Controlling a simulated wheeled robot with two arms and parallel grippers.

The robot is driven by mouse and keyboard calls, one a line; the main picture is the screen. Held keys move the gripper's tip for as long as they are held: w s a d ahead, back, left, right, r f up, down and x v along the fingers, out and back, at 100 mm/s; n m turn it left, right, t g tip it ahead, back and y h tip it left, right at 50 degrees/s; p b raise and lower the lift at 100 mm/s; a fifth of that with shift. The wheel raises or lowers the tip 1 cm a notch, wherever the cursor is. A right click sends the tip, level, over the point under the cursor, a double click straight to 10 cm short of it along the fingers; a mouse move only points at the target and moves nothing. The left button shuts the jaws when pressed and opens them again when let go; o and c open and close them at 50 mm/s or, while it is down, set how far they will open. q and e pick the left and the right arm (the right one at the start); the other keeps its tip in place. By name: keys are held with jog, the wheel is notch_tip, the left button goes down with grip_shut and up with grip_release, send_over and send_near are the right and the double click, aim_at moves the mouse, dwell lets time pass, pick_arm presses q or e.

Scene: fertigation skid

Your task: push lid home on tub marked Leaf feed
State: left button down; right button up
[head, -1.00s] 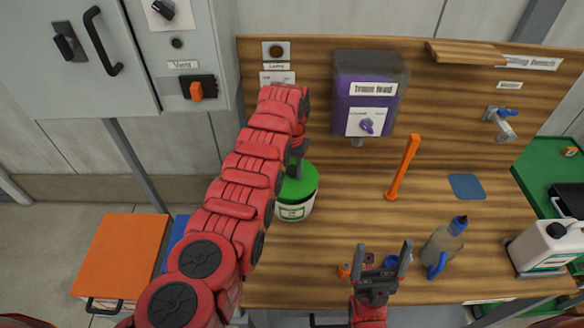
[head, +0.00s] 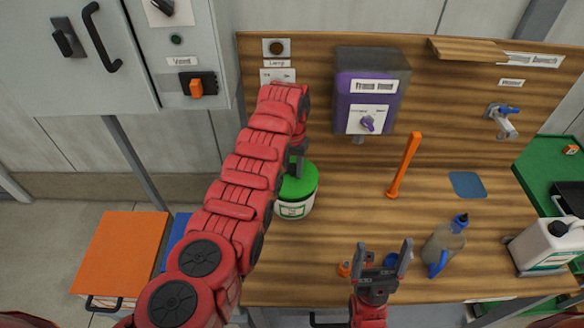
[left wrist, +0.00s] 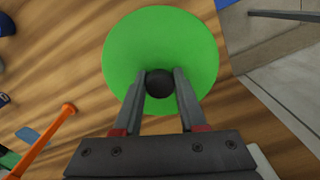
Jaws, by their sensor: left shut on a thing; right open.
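A white tub (head: 294,210) with a green-edged label stands on the left part of the wooden bench; its lettering is too small to read. A green lid (head: 303,187) sits on top of the tub and looks about level. I cannot tell whether it is fully seated. My left gripper (head: 296,168) reaches down over the lid. In the left wrist view its two fingers are shut on the black knob (left wrist: 160,84) at the middle of the green lid (left wrist: 190,45). My right gripper (head: 381,251) is open and empty near the bench's front edge.
A purple-fronted box (head: 372,90) hangs on the backboard. A white canister (head: 545,247) stands at far right.

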pick_arm(q)
jog(key=shift+f, duration=0.1)
jog(key=shift+f+b, duration=0.65)
jog(key=shift+f, duration=0.1)
dwell(0.6)
jog(key=shift+f+b, duration=0.1)
jog(key=shift+b, duration=0.3)
jog(key=shift+f, duration=0.25)
jog(key=shift+f+b, duration=0.1)
jog(key=shift+b, duration=0.3)
jog(key=shift+f, duration=0.15)
dwell(0.4)
jog(key=c, duration=0.6)
grip_release()
jog(key=shift+c, duration=0.2)
